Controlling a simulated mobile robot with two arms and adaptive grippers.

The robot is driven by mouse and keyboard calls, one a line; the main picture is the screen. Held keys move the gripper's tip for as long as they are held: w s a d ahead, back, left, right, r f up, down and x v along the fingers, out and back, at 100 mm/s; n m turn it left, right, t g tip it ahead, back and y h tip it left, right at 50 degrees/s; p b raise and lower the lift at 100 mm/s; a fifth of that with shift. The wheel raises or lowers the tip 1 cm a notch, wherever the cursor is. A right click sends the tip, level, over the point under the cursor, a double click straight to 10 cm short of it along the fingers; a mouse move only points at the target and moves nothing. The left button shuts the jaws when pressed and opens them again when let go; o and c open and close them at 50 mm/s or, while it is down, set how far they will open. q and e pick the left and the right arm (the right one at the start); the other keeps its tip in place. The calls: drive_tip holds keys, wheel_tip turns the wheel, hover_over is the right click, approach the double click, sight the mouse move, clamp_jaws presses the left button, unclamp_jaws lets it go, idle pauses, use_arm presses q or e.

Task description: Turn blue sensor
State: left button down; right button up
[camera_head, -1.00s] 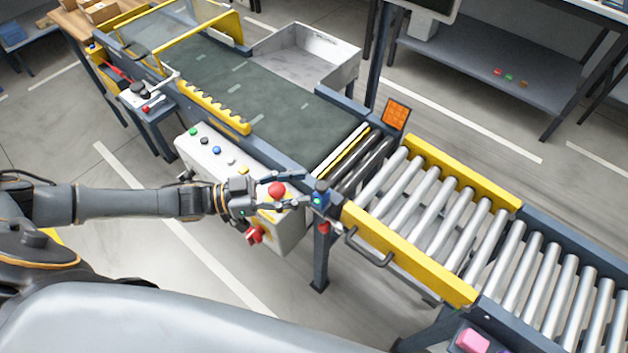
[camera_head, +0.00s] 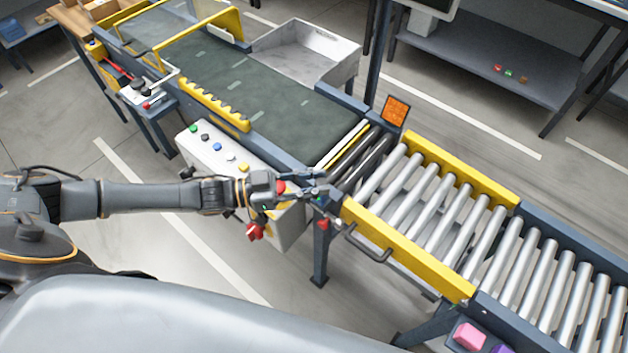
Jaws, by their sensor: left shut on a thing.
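The blue sensor (camera_head: 322,193) is a small blue block with a tiny green light, mounted on the conveyor's near side where the belt meets the rollers. My left gripper (camera_head: 318,188) reaches it from the left and is shut on it. The fingers cover much of the sensor, so its exact facing is hard to tell. My right gripper does not show.
An orange reflector panel (camera_head: 395,111) stands across the conveyor. Yellow rails (camera_head: 405,250) flank the rollers. A grey metal bin (camera_head: 310,55) sits behind the belt.

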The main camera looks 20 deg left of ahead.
use_arm(q)
drive_tip(key=shift+m+g+h+b, duration=0.3)
drive_tip(key=shift+m+g+b, duration=0.1)
drive_tip(key=shift+g+b, duration=0.15)
drive_tip(key=c, duration=1.1)
unclamp_jaws()
drive_tip(key=v, duration=1.2)
